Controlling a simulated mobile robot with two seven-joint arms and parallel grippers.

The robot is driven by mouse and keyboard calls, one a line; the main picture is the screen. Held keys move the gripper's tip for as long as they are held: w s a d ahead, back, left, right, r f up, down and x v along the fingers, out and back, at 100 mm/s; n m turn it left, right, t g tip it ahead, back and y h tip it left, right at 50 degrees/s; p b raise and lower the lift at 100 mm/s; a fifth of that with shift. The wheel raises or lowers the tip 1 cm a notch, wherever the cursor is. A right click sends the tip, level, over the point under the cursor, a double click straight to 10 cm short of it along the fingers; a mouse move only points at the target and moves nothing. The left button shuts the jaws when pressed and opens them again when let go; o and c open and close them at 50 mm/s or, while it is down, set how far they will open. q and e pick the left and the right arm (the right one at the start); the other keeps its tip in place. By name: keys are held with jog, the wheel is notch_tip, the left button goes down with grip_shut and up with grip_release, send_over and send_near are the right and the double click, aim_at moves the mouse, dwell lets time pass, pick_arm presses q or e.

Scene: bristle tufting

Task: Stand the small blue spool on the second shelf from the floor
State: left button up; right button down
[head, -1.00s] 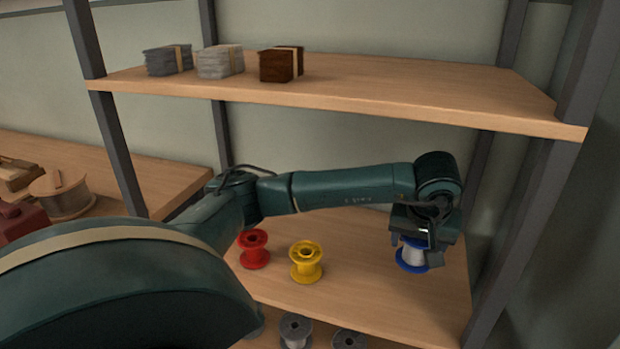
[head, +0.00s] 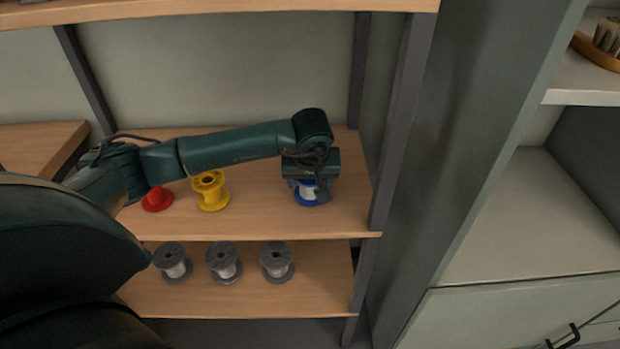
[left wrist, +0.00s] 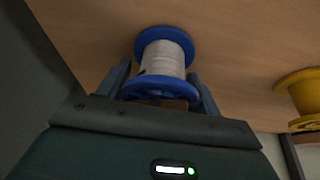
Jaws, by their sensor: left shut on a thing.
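The small blue spool (head: 312,201), with blue flanges and pale winding, is upright at the right end of the middle visible shelf (head: 250,222). My left gripper (head: 309,186) is shut on it and hides its upper part. In the left wrist view the blue spool (left wrist: 163,58) sits between the two fingers (left wrist: 160,88), against the wood. Its lower flange looks at or very near the shelf surface; I cannot tell whether it touches. My right gripper is not in view.
A yellow spool (head: 211,192) and a red spool (head: 157,200) stand to the left on the same shelf. Several grey spools (head: 224,263) stand on the shelf below. A dark upright post (head: 402,125) bounds the right side. The upper shelf (head: 240,10) overhangs.

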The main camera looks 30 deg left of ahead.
pick_arm(q)
jog(key=shift+f, duration=0.1)
jog(key=o, duration=1)
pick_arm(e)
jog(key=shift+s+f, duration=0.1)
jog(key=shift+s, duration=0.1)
pick_arm(q)
jog(key=shift+r, duration=0.35)
jog(key=v, duration=1.1)
jog(key=shift+s+d+r+p, duration=0.15)
jog(key=shift+r+p, duration=0.1)
jog(key=shift+p, duration=0.1)
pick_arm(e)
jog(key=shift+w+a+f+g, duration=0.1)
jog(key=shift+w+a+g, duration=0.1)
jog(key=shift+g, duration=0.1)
